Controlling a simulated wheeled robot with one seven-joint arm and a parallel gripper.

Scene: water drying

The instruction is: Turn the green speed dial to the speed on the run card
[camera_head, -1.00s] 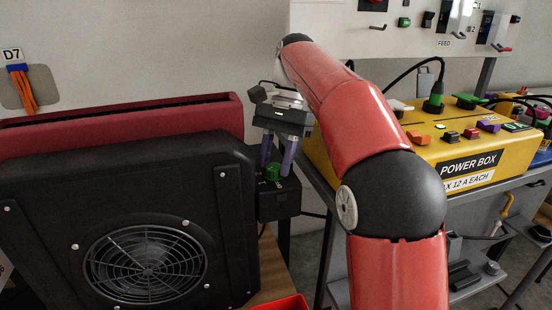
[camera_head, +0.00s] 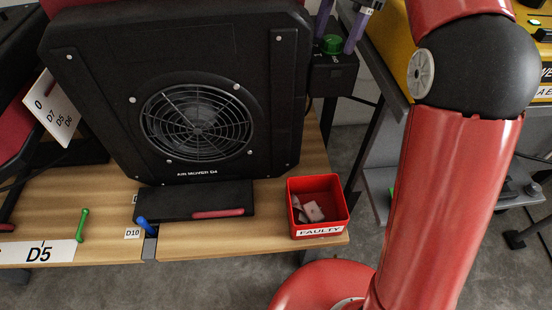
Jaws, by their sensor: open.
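The green speed dial (camera_head: 333,46) sits on top of a small black box (camera_head: 334,76) at the right side of the black air mover (camera_head: 190,90), labelled "AIR MOVER D4". My gripper (camera_head: 336,40) is open, with its two purple fingers coming down from the top edge, one at each side of the dial. I cannot tell whether either finger touches it. The dial's marks and pointer are too small to read. A tilted white card (camera_head: 52,110) at the left reads "0 D7 D5 D6"; I cannot tell whether it is the run card.
A red "FAULTY" bin (camera_head: 318,208) with pale pieces stands at the wooden bench's (camera_head: 225,250) right corner. A green lever (camera_head: 82,225) and a blue lever (camera_head: 147,227) are at the front edge. The yellow power box (camera_head: 537,60) is at the right, behind my arm.

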